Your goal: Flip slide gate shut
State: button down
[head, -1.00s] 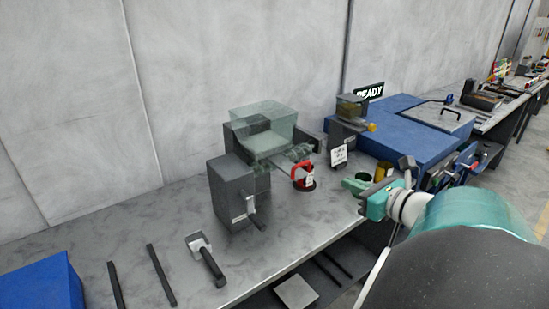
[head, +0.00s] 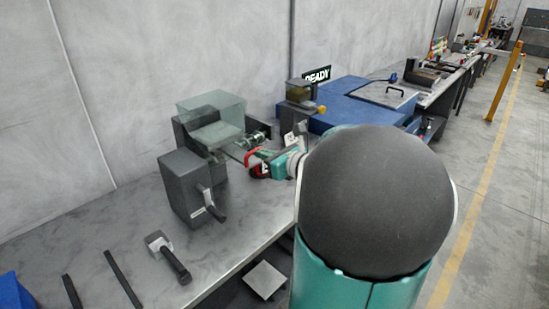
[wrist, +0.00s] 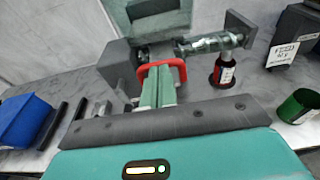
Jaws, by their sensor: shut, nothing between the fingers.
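A red U-shaped handle (head: 252,158) sits at the front of the machine with a clear hopper (head: 212,112); I take it for the slide gate's handle. In the wrist view the red handle (wrist: 181,66) arches around the tips of my green fingers. My gripper (wrist: 158,72) is shut with nothing between its fingers. I cannot tell whether the fingers touch the handle. In the head view my gripper (head: 268,166) is at the handle and partly covers it. The gate plate itself is not clearly visible.
A green cup (wrist: 298,106) is farther right. A grey box with a lever (head: 185,188) and a black-handled tool (head: 168,256) are at the left. The table front is mostly clear.

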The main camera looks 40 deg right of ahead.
jog(key=shift+w, duration=0.25)
jog(key=w, duration=0.6)
jog(key=shift+w+a, duration=0.1)
jog(key=shift+w, duration=0.15)
dwell(0.3)
